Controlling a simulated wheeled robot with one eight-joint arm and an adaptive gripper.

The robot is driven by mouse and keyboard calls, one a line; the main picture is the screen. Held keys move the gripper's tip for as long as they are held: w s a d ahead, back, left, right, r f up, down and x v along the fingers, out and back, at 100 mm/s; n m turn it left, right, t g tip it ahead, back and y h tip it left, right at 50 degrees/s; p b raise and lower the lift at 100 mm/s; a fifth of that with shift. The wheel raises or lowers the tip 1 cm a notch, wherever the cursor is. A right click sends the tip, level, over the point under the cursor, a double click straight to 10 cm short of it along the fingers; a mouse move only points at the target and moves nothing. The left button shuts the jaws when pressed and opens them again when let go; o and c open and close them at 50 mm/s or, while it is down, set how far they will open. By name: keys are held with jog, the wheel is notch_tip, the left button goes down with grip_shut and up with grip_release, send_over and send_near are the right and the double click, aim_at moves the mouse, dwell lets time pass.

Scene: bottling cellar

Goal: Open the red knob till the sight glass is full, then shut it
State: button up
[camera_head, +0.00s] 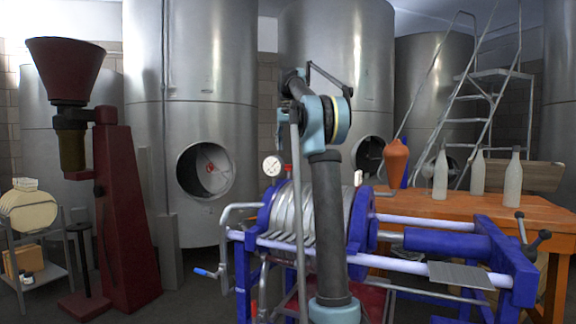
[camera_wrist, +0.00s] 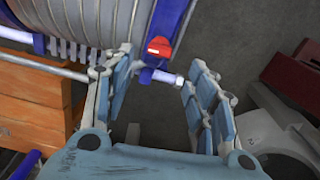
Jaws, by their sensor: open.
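A red knob (camera_wrist: 159,47) sits on the blue frame of the filter press (camera_wrist: 172,20) in the wrist view, just beyond my fingertips. My gripper (camera_wrist: 158,76) is open and empty, with one finger on each side of a short blue fitting with a pale end (camera_wrist: 160,77). The knob lies a little past the gap between the fingers, and I cannot tell whether anything touches. In the head view the filter press (camera_head: 300,220) stands behind my arm, and my gripper is hidden there. I cannot make out a sight glass or its level for certain in either view.
A round gauge (camera_head: 271,166) stands above the press. An orange table (camera_head: 470,204) with several pale bottles and an orange vase (camera_head: 396,162) is at the right. A dark red machine with a funnel (camera_head: 120,210) stands left. Steel tanks (camera_head: 195,100) line the back.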

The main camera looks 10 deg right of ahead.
aim_at(288, 167)
jog(key=shift+f, duration=3.75)
jog(key=c, duration=1)
